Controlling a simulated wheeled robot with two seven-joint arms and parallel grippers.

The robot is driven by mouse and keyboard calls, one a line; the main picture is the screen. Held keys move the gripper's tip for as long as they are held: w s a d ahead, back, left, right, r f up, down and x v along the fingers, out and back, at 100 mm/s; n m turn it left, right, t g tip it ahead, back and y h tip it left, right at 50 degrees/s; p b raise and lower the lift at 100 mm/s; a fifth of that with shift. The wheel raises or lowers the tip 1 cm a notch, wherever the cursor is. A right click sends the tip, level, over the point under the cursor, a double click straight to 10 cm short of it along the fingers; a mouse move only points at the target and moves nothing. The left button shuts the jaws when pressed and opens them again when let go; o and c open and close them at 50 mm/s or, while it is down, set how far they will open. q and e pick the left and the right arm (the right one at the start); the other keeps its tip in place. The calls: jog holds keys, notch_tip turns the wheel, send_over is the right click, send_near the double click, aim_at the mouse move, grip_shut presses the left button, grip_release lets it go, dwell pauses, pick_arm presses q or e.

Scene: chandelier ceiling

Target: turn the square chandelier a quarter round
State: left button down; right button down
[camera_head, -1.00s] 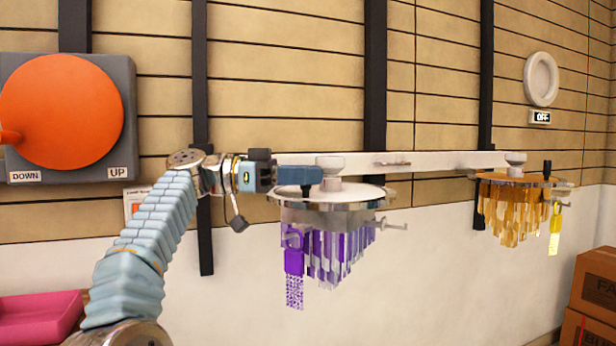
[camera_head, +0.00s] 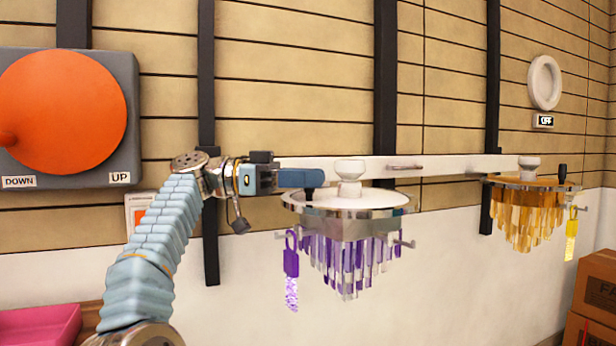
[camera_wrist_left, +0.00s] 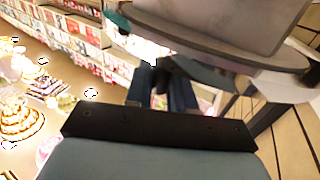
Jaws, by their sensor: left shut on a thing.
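The purple chandelier (camera_head: 348,228) hangs from a white rail, with a round pale top plate and purple and clear crystals that come to a corner toward me. A purple padlock-shaped tag (camera_head: 291,262) hangs at its left. My left gripper (camera_head: 308,181) is at the left edge of the top plate, shut on the short black handle (camera_head: 308,193) standing there. The fingers (camera_wrist_left: 165,92) also show in the left wrist view, beside the plate's underside or rim (camera_wrist_left: 215,40); the handle is mostly hidden there. My right gripper is not in view.
An amber chandelier (camera_head: 528,215) with a black handle hangs on the same white rail (camera_head: 440,165) at the right. An orange dial (camera_head: 62,112) marked DOWN and UP is on the left wall. Cardboard boxes (camera_head: 597,290) stand at lower right, a pink tray (camera_head: 40,328) at lower left.

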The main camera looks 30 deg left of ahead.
pick_arm(q)
jog(key=shift+w+a, duration=0.3)
jog(key=shift+a, duration=0.05)
jog(key=shift+w+a, duration=0.1)
jog(key=shift+a, duration=0.1)
dwell(0.5)
jog(key=c, duration=1.2)
grip_release()
jog(key=shift+w+d+f, duration=0.1)
jog(key=shift+w, duration=0.05)
jog(key=shift+c, duration=0.2)
jog(key=shift+o, duration=0.7)
jog(key=shift+w+d, duration=0.1)
jog(key=shift+s+a+p, duration=0.3)
jog(key=shift+a+p, duration=0.05)
jog(key=p+v, duration=0.5)
jog(key=v, duration=0.8)
